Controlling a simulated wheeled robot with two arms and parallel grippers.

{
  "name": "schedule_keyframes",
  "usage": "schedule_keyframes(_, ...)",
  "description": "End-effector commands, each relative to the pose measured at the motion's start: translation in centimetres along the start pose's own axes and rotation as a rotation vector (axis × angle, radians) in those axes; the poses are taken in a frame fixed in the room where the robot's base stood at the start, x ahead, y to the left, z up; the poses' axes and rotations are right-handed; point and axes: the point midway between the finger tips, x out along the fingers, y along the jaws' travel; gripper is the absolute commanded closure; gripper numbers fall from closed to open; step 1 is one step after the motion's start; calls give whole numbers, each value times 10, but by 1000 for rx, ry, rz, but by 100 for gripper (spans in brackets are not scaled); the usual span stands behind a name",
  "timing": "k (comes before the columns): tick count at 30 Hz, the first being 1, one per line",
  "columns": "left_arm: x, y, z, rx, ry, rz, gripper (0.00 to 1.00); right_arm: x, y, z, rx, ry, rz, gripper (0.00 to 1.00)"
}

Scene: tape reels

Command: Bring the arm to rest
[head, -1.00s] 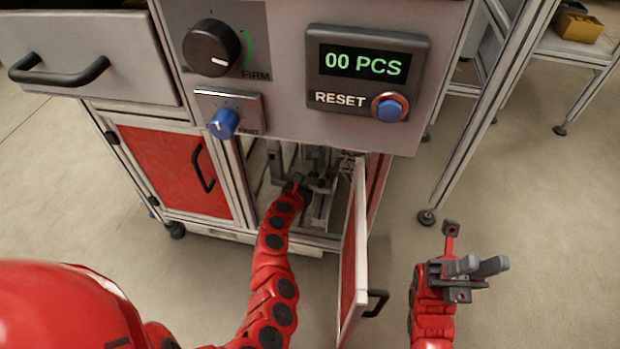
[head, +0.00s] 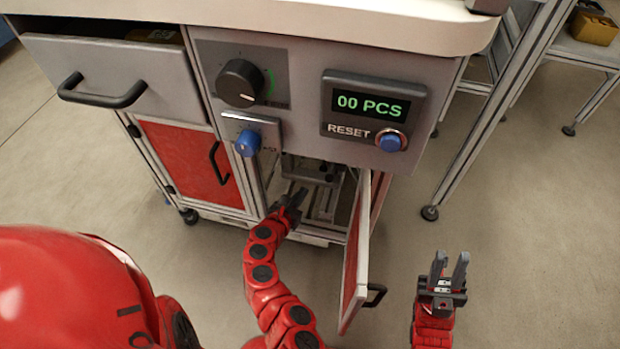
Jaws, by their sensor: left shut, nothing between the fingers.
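My left arm reaches up from the bottom of the head view. Its gripper (head: 291,199) is shut and empty, in front of the open cupboard compartment under the control panel. My right gripper (head: 447,272) stands upright over the floor, right of the open cupboard door (head: 362,250). Its two grey fingers point up with a gap between them, and nothing shows in the gap.
The cupboard door stands open between my arms. A grey panel carries a black knob (head: 240,83), a blue knob (head: 248,143) and a display (head: 371,106) reading 00 PCS. A drawer (head: 112,72) is at left. A metal frame leg (head: 430,212) stands at right.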

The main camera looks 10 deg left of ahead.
Motion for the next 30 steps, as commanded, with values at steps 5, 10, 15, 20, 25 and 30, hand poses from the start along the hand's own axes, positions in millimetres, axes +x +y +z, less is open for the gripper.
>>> schedule_keyframes(5,-29,0,1,-2,1,2,100,8,5,-2,-7,0,19,73)
schedule_keyframes(10,-37,-2,-1,-1,1,-5,100,8,6,-2,-10,1,25,73)
schedule_keyframes(15,-38,-2,-1,0,0,-5,100,8,6,-2,-10,1,26,73)
schedule_keyframes(20,-44,-1,18,-1,0,-4,100,25,10,-3,-9,-7,40,73)
schedule_keyframes(25,-55,0,49,0,0,-3,100,54,19,-2,-5,-29,82,73)
schedule_keyframes(30,-62,1,70,0,0,-3,100,71,24,-1,1,-47,118,73)
